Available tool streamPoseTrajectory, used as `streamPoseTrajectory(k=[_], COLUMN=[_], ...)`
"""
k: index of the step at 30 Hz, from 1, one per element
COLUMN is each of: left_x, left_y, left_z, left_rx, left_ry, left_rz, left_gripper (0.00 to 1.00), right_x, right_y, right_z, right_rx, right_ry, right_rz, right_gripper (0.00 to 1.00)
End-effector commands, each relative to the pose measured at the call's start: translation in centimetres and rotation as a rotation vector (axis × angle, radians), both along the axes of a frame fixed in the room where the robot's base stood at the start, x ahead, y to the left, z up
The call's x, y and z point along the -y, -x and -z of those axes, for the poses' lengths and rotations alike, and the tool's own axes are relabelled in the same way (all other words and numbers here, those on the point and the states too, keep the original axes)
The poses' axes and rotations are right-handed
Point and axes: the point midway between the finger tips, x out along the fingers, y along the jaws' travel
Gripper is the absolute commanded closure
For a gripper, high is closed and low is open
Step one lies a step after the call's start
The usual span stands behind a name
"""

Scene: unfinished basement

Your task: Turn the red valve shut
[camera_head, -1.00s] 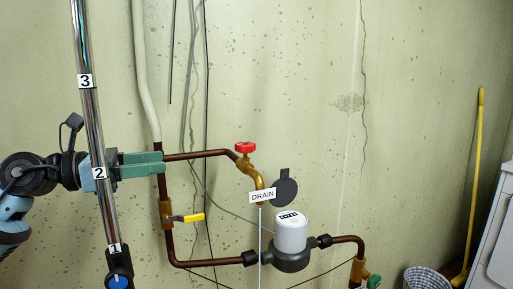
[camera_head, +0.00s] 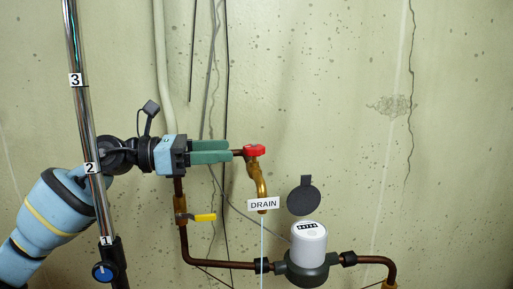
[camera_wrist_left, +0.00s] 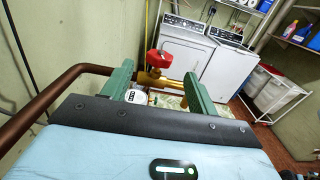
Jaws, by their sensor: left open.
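The red valve handle (camera_head: 254,150) sits on top of a brass tap (camera_head: 262,188) on the wall pipe. A thin pale line like water runs straight down below the tap. My left gripper (camera_head: 233,151) is open, its green fingers pointing right, with their tips just left of or at the red handle. In the left wrist view the red handle (camera_wrist_left: 160,62) and the brass body (camera_wrist_left: 155,80) show between and beyond the two open fingers (camera_wrist_left: 157,76). Touch cannot be told. My right gripper is not in view.
A DRAIN label (camera_head: 263,204) hangs at the tap. A white water meter (camera_head: 309,238) with a raised dark lid stands at lower right. A yellow lever (camera_head: 204,217) is on the pipe below my gripper. A numbered metal pole (camera_head: 83,120) stands at the left.

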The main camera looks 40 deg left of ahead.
Motion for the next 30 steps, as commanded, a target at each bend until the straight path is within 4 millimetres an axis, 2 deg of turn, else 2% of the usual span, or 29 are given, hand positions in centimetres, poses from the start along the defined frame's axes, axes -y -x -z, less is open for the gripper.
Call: streamPoseTrajectory(k=[19, 30], left_x=[4.0, 4.9], left_y=[-4.7, -5.7], left_z=[-0.3, -0.1], left_rx=[0.004, 0.001], left_ry=[0.003, 0.001], left_rz=[0.000, 0.000], left_gripper=[0.41, 0.41], right_x=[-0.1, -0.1], right_y=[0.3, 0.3], right_z=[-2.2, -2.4], right_rx=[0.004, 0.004], right_ry=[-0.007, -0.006], right_rz=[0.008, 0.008], right_gripper=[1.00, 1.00])
